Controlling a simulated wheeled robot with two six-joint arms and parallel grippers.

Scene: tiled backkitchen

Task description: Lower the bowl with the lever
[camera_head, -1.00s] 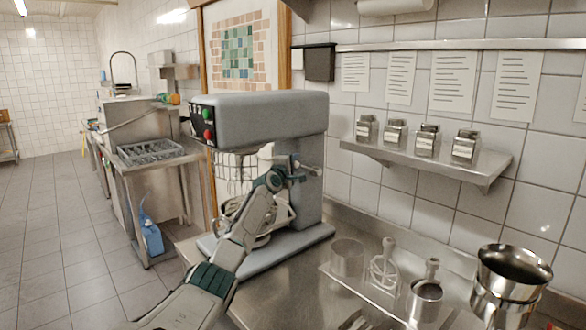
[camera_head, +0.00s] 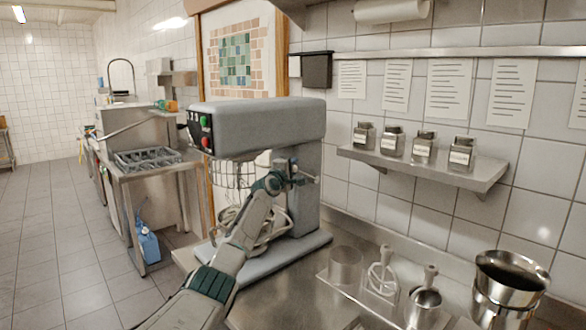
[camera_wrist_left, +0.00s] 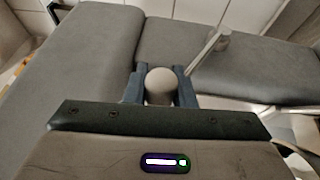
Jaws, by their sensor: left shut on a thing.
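The grey stand mixer (camera_head: 258,122) stands on the steel counter. Its bowl (camera_head: 270,229) sits low under the wire guard (camera_head: 231,176), largely hidden behind my left arm. My left gripper (camera_head: 284,178) is at the side of the mixer column, by the lever. In the left wrist view, the gripper (camera_wrist_left: 160,88) is shut on the lever's round grey knob (camera_wrist_left: 160,82), with one dark finger on each side. My right gripper is not in view.
A thin metal rod (camera_wrist_left: 206,50) stands close to my left fingers. A wall shelf (camera_head: 425,168) holds several jars. Some bare counter lies in front of the mixer.

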